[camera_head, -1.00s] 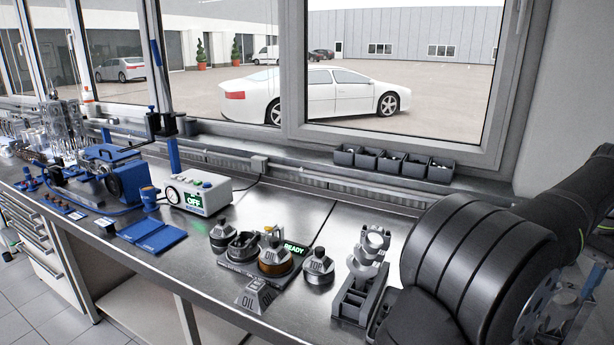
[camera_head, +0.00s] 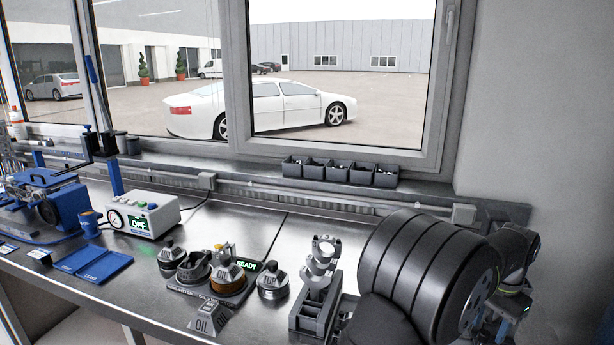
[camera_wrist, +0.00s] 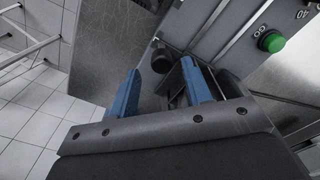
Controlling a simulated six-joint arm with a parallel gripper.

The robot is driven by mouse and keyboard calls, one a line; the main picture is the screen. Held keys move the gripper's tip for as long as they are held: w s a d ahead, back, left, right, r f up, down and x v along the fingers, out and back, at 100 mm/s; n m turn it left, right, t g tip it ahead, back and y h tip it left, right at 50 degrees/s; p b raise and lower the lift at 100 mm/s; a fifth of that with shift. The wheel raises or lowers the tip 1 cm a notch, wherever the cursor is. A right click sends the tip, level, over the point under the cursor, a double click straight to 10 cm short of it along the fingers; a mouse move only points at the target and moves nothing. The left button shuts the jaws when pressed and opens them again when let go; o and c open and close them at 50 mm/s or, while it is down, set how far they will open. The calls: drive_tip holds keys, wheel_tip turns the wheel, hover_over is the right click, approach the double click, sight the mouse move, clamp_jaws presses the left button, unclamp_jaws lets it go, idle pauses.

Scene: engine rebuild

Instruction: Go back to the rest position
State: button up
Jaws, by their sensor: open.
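My gripper (camera_wrist: 160,92) shows in the wrist view with its two blue fingers spread apart. It is open and nothing is between the fingers. A dark round part and a dark fixture lie beyond the fingertips, too small to name. In the head view my arm's large dark link fills the lower right, and my gripper is not visible there.
The metal bench (camera_head: 120,275) holds a control box (camera_head: 143,215) reading OFF, a blue tray (camera_head: 92,264), several labelled parts on a tray with a READY display (camera_head: 247,264), and a grey fixture (camera_head: 318,295). Small bins (camera_head: 340,172) line the sill. A green button (camera_wrist: 271,41) sits on a panel.

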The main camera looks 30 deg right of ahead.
drive_tip(key=shift+f, duration=0.75)
drive_tip(key=shift+r, duration=0.1)
wheel_tip(320, 180, up, 17)
wheel_tip(320, 180, down, 17)
drive_tip(key=shift+f, duration=0.2)
drive_tip(key=w+a, duration=0.5)
drive_tip(key=shift+r, duration=0.15)
wheel_tip(320, 180, up, 16)
drive_tip(key=n+h, duration=0.3)
drive_tip(key=n, duration=0.2)
drive_tip(key=shift+a+r+n+t, duration=0.15)
drive_tip(key=shift+r+n+t, duration=0.1)
drive_tip(key=shift+n+t, duration=0.15)
